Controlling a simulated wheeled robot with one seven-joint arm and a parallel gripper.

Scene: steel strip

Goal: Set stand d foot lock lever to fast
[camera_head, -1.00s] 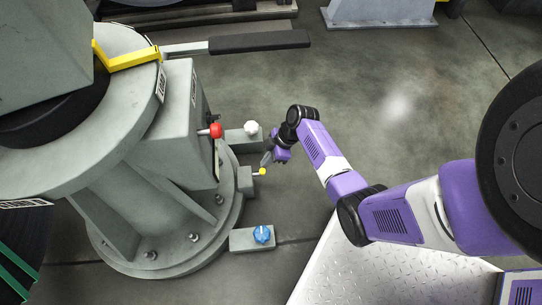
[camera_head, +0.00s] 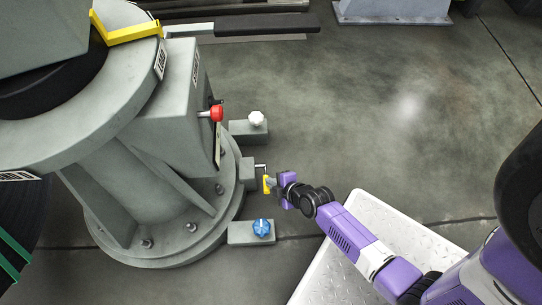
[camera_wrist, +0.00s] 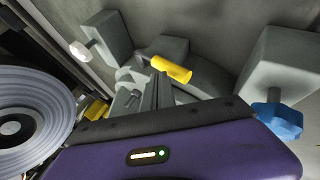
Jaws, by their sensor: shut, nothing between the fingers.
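The foot lock lever has a yellow grip (camera_head: 267,185) on a thin metal rod, fixed to a small grey block (camera_head: 248,172) at the foot of the grey stand. In the head view the grip sits just below the rod's outer end. My gripper (camera_head: 274,183) is right beside the grip on its right, shut and with nothing between its fingers. In the wrist view the yellow grip (camera_wrist: 170,68) lies just beyond my dark fingertips (camera_wrist: 160,88); I cannot tell whether they touch it. Fast markings are not legible.
A white knob (camera_head: 256,118) on a grey block is behind the lever, and a blue knob (camera_head: 262,228) on another block in front. A red-knobbed lever (camera_head: 215,113) sticks out above. Open floor lies to the right, with a tread-plate platform (camera_head: 350,250) at front right.

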